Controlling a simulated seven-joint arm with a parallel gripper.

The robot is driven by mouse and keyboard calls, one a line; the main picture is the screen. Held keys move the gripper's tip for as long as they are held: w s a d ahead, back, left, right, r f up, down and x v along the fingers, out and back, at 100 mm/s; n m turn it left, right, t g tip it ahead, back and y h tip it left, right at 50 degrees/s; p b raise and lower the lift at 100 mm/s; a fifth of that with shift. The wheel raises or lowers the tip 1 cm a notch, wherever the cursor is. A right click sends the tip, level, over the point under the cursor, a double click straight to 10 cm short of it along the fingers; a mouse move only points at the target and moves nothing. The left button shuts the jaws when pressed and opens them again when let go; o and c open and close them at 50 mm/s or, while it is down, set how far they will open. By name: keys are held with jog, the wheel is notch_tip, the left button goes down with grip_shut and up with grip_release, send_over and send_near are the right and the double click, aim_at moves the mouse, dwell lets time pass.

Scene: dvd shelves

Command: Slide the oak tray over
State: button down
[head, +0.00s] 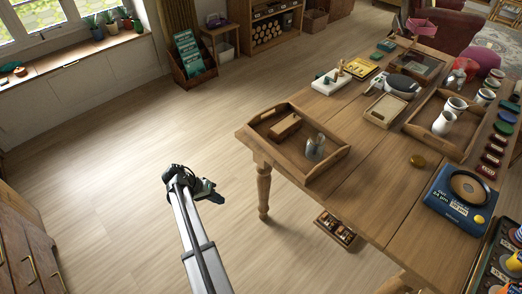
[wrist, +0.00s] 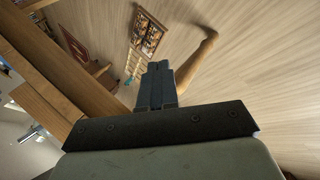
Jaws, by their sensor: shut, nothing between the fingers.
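A wooden tray (head: 331,163) with raised sides sits at the table's near left corner, holding a wooden block (head: 285,127) and small clear-and-metal shakers (head: 315,146). A second wooden tray (head: 459,152) further right holds white jugs. I cannot tell which of the two is the oak one. My gripper (head: 216,193) is out over the floor, left of the table and apart from both trays. Its fingers (wrist: 157,84) are shut and empty in the wrist view.
The wooden table (head: 362,200) has a leg (head: 263,190) between my gripper and its underside; the leg also shows in the wrist view (wrist: 196,62). A box of small items (head: 337,229) is low beneath the table. Table space right of the near tray is mostly clear.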

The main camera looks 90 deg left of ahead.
aim_at(267, 146)
jog(key=w+r+n+t+y, duration=0.45)
jog(key=w+n, duration=0.25)
jog(key=n, duration=0.2)
notch_tip(267, 146, up, 9)
jog(key=a+n+t+y, duration=0.25)
jog(key=n+y, duration=0.45)
jog(key=n, duration=0.6)
jog(key=w+a+n, duration=0.1)
jog(key=w+a, duration=0.2)
jog(key=w+a+n, duration=0.2)
jog(key=w+a, duration=0.1)
jog(key=w+a+n+g, duration=0.1)
jog(key=w+a+n, duration=0.1)
jog(key=w+a, duration=0.1)
jog(key=shift+w+a+r, duration=0.1)
jog(key=shift+a, duration=0.45)
